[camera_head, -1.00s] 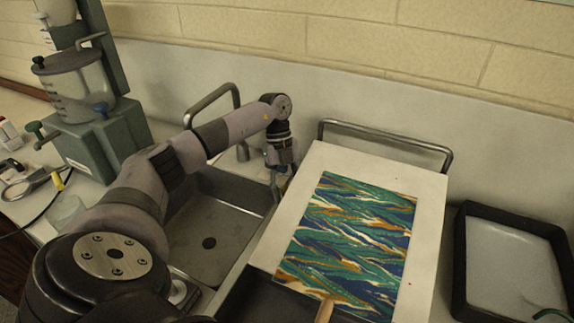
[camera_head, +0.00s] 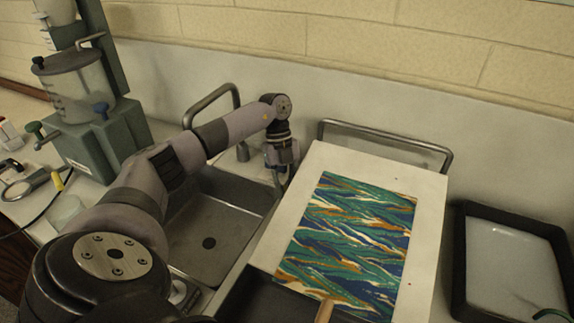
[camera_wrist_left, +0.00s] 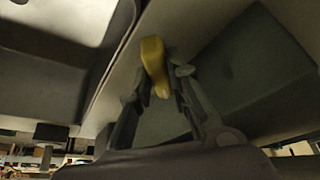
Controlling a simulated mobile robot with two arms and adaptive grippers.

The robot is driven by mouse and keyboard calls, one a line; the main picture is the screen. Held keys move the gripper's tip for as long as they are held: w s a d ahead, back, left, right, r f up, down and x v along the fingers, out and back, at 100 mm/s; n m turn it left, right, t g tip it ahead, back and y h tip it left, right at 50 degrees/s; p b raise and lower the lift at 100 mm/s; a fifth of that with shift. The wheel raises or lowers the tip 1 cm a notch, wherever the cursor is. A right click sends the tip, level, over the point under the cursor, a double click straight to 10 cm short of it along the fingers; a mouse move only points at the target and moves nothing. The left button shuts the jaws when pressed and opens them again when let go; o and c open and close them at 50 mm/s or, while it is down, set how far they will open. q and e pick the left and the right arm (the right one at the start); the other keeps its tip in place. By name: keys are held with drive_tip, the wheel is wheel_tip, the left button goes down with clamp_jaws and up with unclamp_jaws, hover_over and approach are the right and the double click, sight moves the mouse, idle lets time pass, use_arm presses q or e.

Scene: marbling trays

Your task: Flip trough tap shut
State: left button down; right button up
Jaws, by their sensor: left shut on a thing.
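The yellow tap lever (camera_wrist_left: 153,62) shows in the left wrist view, between the two fingers of my left gripper (camera_wrist_left: 160,92). The gripper is shut on it. The lever and the tap body are hidden there by the gripper and the trough. My right gripper is in neither view.
A metal sink (camera_head: 196,243) lies under my left arm, with a curved spout (camera_head: 212,101) behind it. A metal rail (camera_head: 385,134) stands behind the trough. A black tray (camera_head: 461,265) is at right. Green-grey equipment (camera_head: 105,145) stands at left.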

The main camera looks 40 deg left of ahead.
use_arm(q)
drive_tip(key=shift+s+r+n+t+p, duration=0.1)
drive_tip(key=shift+r+n+t+p, duration=0.1)
drive_tip(key=shift+n+p, duration=0.45)
drive_tip(key=shift+r+n+t+p, duration=0.1)
drive_tip(key=shift+n+t+p, duration=0.1)
drive_tip(key=shift+n+p, duration=0.45)
drive_tip(key=n+t+p, duration=0.1)
drive_tip(key=n+p, duration=0.2)
drive_tip(key=shift+s+h+p, duration=0.1)
drive_tip(key=shift+h+p, duration=0.2)
drive_tip(key=shift+p, duration=0.05)
drive_tip(key=shift+f+n+t+p, duration=0.2)
drive_tip(key=shift+n+t+p, duration=0.6)
drive_tip(key=shift+n+p, duration=0.9)
drive_tip(key=c, duration=1.5)
unclamp_jaws()
